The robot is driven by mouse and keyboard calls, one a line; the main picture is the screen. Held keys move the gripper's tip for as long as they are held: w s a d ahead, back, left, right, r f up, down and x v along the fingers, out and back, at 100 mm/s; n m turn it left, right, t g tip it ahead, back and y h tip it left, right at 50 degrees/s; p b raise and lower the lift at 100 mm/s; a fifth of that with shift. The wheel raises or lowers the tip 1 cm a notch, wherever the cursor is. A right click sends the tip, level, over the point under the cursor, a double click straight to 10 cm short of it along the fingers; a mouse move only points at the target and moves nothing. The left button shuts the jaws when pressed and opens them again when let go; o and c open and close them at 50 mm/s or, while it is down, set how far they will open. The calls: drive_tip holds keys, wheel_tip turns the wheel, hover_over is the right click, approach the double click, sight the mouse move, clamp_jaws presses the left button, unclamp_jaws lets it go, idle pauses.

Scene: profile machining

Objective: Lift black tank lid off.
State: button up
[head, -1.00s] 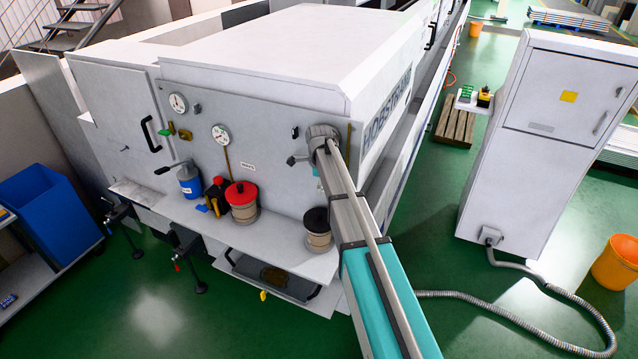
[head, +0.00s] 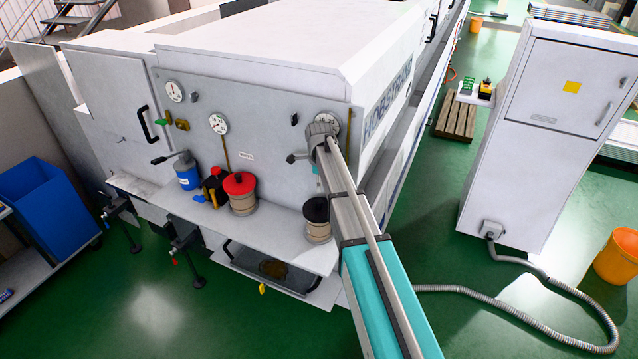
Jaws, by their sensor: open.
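The black tank lid (head: 315,210) sits on a small tan tank (head: 318,232) at the right end of the grey machine's shelf. My forearm passes in front of the tank's right side and hides part of it. My arm's end is above the tank, in front of the machine panel. I see nothing held.
On the same shelf (head: 270,240) stand a red-lidded tank (head: 240,195), a dark can with a red top (head: 214,185) and a blue canister (head: 187,172). A white cabinet (head: 530,140) stands right.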

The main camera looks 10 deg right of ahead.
sight(319, 201)
drive_tip(key=shift+f+b, duration=4.65)
drive_tip(key=shift+f, duration=0.25)
clamp_jaws()
